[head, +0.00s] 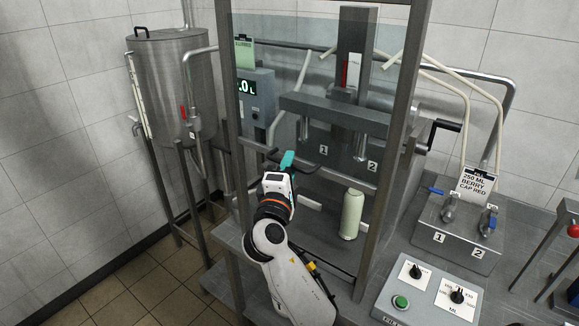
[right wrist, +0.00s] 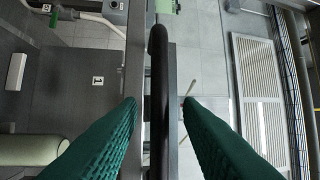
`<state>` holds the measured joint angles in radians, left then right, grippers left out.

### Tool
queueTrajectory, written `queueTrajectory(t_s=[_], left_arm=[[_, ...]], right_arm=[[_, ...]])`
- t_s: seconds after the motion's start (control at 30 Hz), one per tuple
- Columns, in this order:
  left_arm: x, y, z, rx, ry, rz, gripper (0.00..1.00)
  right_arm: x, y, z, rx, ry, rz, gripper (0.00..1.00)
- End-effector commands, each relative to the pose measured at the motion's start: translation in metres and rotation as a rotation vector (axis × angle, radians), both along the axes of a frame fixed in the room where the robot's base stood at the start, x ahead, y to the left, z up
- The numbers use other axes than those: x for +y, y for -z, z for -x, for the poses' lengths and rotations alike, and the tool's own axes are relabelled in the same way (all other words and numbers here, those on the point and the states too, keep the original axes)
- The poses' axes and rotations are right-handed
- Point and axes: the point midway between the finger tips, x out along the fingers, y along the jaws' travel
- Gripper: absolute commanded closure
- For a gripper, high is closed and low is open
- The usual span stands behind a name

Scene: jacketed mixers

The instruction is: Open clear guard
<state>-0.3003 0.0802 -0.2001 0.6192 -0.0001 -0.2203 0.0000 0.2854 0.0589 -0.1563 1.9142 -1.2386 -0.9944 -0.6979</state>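The clear guard (head: 290,62) is a faintly tinted see-through panel in the upright metal frame of the filling machine. A grey rail (head: 345,181) runs along its lower edge. A black handle (head: 312,168) sits on this rail, and in the right wrist view it is a dark bar (right wrist: 158,90) running up the picture. My right gripper (head: 287,160), with green fingers, is at the handle. In the right wrist view its fingers (right wrist: 160,104) stand apart on both sides of the bar, with a gap on each side. My left gripper is not in view.
A pale green bottle (head: 351,215) stands inside the machine below the rail. A steel tank (head: 172,85) stands at the left. At the right are a control box (head: 430,296) with a green button and a two-valve block (head: 455,237) with a label card.

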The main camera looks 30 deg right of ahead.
Motion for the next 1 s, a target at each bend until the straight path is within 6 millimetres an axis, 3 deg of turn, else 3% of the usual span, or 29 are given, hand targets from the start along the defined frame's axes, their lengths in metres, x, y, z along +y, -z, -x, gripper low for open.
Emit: queueTrajectory(t_s=[0.2,0.5,1.0], left_arm=[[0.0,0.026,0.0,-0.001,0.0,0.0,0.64],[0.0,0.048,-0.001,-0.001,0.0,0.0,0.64],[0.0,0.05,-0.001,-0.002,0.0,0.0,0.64]], right_arm=[[0.031,0.015,0.031,0.0,-0.002,-0.006,0.68],[0.068,0.021,0.068,0.001,-0.001,-0.003,0.68],[0.077,0.019,0.077,0.001,0.0,-0.001,0.68]])
